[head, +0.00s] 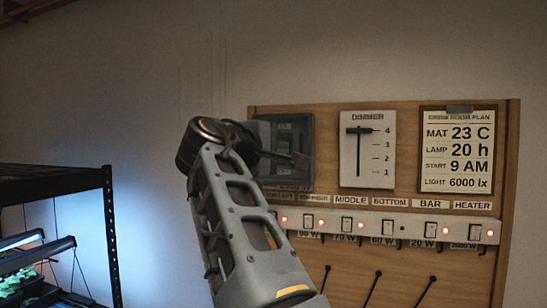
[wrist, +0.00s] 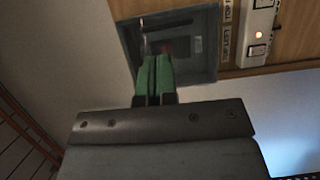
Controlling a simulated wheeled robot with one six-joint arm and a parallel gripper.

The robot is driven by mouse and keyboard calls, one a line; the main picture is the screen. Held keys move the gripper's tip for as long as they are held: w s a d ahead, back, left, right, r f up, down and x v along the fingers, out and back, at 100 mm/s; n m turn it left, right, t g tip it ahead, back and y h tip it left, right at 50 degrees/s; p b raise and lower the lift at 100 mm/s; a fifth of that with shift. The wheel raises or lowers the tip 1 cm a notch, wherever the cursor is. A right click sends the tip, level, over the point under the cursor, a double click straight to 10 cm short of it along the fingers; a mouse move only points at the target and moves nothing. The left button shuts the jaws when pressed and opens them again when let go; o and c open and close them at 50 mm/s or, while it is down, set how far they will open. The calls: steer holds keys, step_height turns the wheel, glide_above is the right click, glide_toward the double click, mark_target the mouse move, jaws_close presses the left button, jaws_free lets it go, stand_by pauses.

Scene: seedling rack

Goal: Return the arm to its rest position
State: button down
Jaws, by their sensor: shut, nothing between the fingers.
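My arm (head: 240,215) reaches up in front of a wooden control board in the head view, with its dark joint near the board's upper left corner. My gripper shows in the wrist view (wrist: 155,78), its two green fingers pressed together with nothing between them. The fingers point toward a grey framed box with a dark window (wrist: 175,45) on the board. I cannot tell whether the fingertips touch it. The same box shows in the head view (head: 293,135), partly hidden by my arm and wrist.
The wooden board (head: 408,118) carries a slider scale (head: 367,150), a printed plan sheet (head: 458,150) and a white strip of lit switches (head: 390,228). Cables hang below the strip. A black rack (head: 55,180) with lamps and seedlings stands at left. Bare wall lies between.

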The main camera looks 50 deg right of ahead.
steer(key=shift+s+a, duration=0.2)
steer(key=shift+a, duration=0.75)
